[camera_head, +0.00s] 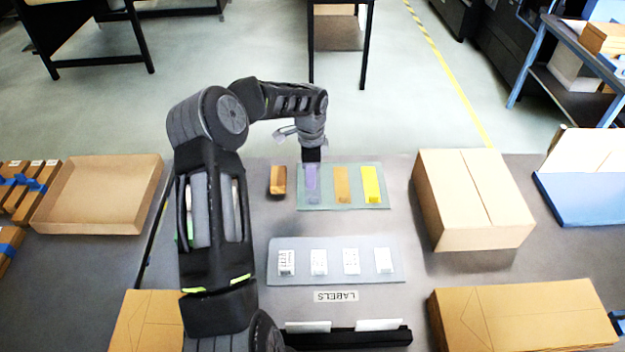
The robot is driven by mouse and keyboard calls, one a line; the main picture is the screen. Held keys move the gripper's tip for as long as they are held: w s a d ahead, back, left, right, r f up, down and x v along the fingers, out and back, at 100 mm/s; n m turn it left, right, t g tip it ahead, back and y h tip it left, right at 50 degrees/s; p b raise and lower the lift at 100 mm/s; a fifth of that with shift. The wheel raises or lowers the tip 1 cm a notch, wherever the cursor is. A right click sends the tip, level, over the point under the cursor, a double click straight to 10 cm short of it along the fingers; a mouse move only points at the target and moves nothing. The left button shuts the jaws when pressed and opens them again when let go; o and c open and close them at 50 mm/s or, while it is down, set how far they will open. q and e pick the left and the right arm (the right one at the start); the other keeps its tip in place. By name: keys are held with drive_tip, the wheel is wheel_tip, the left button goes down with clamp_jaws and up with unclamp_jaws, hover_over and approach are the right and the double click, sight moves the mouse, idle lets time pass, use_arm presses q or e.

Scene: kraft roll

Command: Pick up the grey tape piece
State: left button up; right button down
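A green-grey mat (327,202) near the middle of the table bears three tape strips side by side. The leftmost strip (312,188) looks greyish purple and is the nearest match to the grey tape piece. Beside it lie a tan strip (342,186) and a yellow strip (372,186). My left gripper (312,157) points down at the far end of the greyish purple strip and hides that end. The fingers are too small and dark to tell their opening, or whether they touch the strip. My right gripper is out of view.
A small brown block (277,181) lies just left of the mat. A grey plate (335,276) with several white labels lies nearer. A closed carton (470,190) stands to the right, an open cardboard tray (95,190) to the left. My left arm covers the table left of centre.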

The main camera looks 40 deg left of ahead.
sight(311, 202)
use_arm(q)
wheel_tip(311, 202, down, 2)
drive_tip(key=shift+s+d+f+b, duration=0.1)
drive_tip(key=shift+s+b, duration=0.05)
drive_tip(key=shift+b, duration=0.5)
drive_tip(key=shift+f, duration=0.15)
drive_tip(key=shift+f, duration=0.1)
wheel_tip(311, 202, down, 5)
drive_tip(key=b, duration=0.3)
drive_tip(key=shift+d, duration=0.1)
drive_tip(key=shift+c, duration=0.3)
clamp_jaws()
